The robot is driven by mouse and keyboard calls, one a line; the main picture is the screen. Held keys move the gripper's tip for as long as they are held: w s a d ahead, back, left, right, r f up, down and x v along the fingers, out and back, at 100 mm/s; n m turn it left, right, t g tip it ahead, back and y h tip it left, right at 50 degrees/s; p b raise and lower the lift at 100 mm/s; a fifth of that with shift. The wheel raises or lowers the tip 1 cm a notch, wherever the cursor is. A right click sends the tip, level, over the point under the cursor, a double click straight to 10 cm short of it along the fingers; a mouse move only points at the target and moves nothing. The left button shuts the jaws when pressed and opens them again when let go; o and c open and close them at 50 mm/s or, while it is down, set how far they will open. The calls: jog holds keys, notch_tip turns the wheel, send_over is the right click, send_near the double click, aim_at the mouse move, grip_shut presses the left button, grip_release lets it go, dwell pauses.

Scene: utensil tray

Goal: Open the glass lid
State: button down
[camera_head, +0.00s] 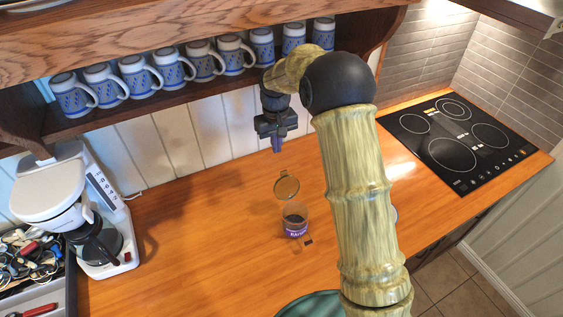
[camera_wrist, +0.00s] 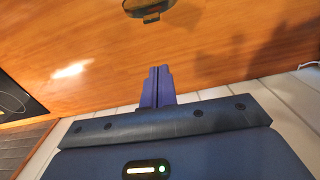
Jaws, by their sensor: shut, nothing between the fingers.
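A small glass jar (camera_head: 295,222) with a purple label stands on the wooden counter in the head view. Its round glass lid (camera_head: 287,187) is raised and tilted up at the jar's back edge, so the mouth looks uncovered. My gripper (camera_head: 277,147) is above the counter, behind and slightly left of the jar, apart from it and pointing down. In the wrist view my gripper (camera_wrist: 158,72) has its two purple fingers together with nothing between them. The rim of the lid (camera_wrist: 148,10) shows at the top edge of the wrist view, clear of the fingertips.
A small dark piece (camera_head: 308,241) lies on the counter beside the jar. A white coffee maker (camera_head: 75,205) stands left, a black cooktop (camera_head: 455,140) right. A shelf of several blue mugs (camera_head: 172,65) hangs behind my arm. The counter left of the jar is clear.

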aim_at(286, 185)
jog(key=s+d+f+p, duration=0.1)
jog(key=s+f+p, duration=0.2)
jog(key=f+p, duration=0.1)
jog(key=shift+s+d+f, duration=0.15)
jog(key=shift+s+f, duration=0.15)
jog(key=shift+f, duration=0.05)
jog(key=shift+f, duration=0.1)
dwell(0.4)
